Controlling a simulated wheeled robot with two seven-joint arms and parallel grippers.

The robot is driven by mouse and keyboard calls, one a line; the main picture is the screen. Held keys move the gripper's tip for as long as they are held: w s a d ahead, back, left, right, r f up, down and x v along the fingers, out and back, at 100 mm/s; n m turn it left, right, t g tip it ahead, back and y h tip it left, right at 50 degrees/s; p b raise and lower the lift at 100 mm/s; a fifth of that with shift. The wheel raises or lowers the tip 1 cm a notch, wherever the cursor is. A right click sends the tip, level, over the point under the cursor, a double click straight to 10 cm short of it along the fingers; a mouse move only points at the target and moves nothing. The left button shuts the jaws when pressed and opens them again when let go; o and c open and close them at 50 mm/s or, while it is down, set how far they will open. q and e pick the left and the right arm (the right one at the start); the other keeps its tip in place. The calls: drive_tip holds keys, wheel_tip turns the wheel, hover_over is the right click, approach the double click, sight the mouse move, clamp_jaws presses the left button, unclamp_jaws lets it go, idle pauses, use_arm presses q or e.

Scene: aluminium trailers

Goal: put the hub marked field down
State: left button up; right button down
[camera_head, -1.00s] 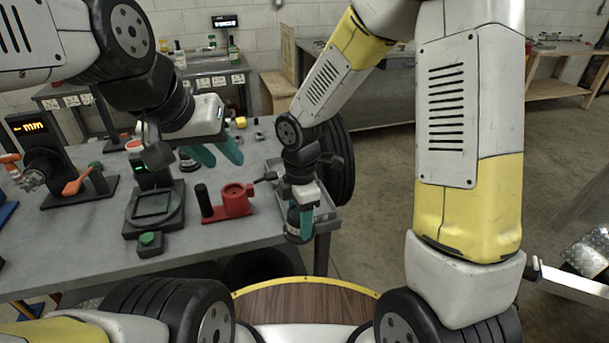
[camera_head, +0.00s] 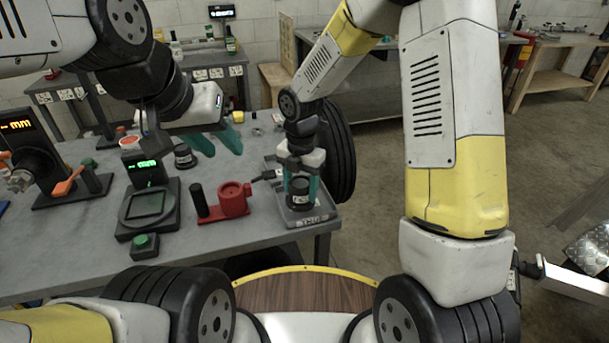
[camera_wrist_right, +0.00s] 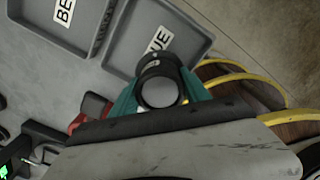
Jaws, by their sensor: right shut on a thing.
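A dark cylindrical hub (camera_head: 299,192) with a pale label band is upright between the teal fingers of my right gripper (camera_head: 300,186), which is shut on it. It is over the grey tray (camera_head: 318,216) at the table's right end; I cannot tell whether it touches the tray floor. The word "field" is not readable. My left gripper (camera_head: 216,142) is open and empty above the table. Another dark hub (camera_head: 184,156) stands below and left of it.
A second tray (camera_wrist_right: 85,38), labelled "BE...", adjoins in the wrist view. A red fixture (camera_head: 234,200) with a black post stands left of the trays. A gauge (camera_head: 148,205) with a green display and a green button (camera_head: 145,243) are further left. A tyre (camera_head: 340,150) stands behind the table end.

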sight(304, 192)
drive_tip(key=shift+w+d+f, duration=0.1)
drive_tip(key=shift+w+d, duration=0.15)
drive_tip(key=shift+w, duration=0.45)
drive_tip(key=shift+w+d, duration=0.2)
drive_tip(key=shift+w, duration=0.5)
drive_tip(key=shift+w+f, duration=0.1)
drive_tip(key=shift+f, duration=1.65)
drive_tip(key=shift+f, duration=0.2)
drive_tip(key=c, duration=0.6)
unclamp_jaws()
drive_tip(key=shift+o, duration=0.2)
